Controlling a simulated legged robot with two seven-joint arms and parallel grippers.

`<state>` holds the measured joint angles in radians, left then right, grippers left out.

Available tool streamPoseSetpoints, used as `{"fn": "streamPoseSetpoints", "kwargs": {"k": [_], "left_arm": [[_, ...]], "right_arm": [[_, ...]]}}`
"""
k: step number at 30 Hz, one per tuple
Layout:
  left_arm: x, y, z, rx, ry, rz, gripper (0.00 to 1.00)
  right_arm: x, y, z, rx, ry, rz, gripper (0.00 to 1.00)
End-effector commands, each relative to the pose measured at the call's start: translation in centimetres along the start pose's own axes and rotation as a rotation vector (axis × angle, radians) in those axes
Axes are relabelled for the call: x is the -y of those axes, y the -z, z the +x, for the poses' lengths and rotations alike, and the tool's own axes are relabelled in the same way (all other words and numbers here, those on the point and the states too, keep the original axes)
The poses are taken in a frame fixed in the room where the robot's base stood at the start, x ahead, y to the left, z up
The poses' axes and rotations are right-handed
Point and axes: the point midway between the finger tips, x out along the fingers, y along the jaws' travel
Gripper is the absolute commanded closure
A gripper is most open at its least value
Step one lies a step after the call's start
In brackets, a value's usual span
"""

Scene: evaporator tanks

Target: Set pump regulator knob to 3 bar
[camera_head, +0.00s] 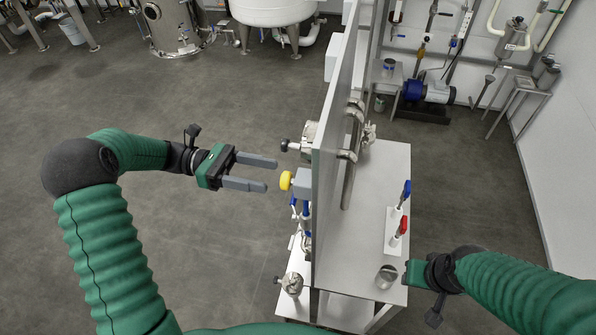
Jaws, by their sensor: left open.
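A yellow knob (286,180) sticks out to the left from a grey-blue block (302,183) on the left side of an upright grey panel (333,130). It looks like the regulator knob; its scale and any pressure reading are too small to read. My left gripper (271,174) is open and empty, its two grey fingers pointing right at the knob. The fingertips are just left of the knob, with a small gap visible in the picture. My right gripper (414,273) is at the lower right, by the edge of the table; its fingers cannot be made out.
A black knob (285,145) on a metal fitting sits just above the yellow one. A white table (380,170) right of the panel carries blue and red handles (404,208) and a metal cup (386,277). The floor (220,250) left of the panel is clear.

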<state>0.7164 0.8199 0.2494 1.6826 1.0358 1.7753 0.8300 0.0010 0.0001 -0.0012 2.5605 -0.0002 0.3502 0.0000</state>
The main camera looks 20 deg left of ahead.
Motion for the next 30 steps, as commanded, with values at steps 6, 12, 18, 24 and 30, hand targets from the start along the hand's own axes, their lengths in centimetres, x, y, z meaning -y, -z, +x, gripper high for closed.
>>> {"fn": "streamPoseSetpoints", "kwargs": {"k": [6, 12, 18, 24, 30], "left_arm": [[0.0, -0.2, 4.9, 0.001, 0.000, -0.004, 0.41], [-0.2, -0.1, 8.8, -0.013, -0.003, -0.002, 0.41], [-0.2, 0.0, 9.8, -0.020, -0.005, -0.001, 0.41], [-0.1, 0.1, 8.6, -0.011, -0.004, -0.001, 0.59], [-0.2, 0.2, 7.6, -0.005, -0.006, -0.003, 0.85]], "right_arm": [[0.1, 0.5, -2.1, -0.001, 0.001, -0.003, 0.64], [0.1, 0.6, -2.6, -0.001, 0.001, -0.003, 0.64], [0.1, 0.6, -2.5, -0.001, 0.000, -0.002, 0.64], [0.0, 0.6, -2.5, -0.001, 0.000, -0.001, 0.64], [0.1, 0.6, -2.5, -0.001, 0.001, -0.002, 0.64]]}}
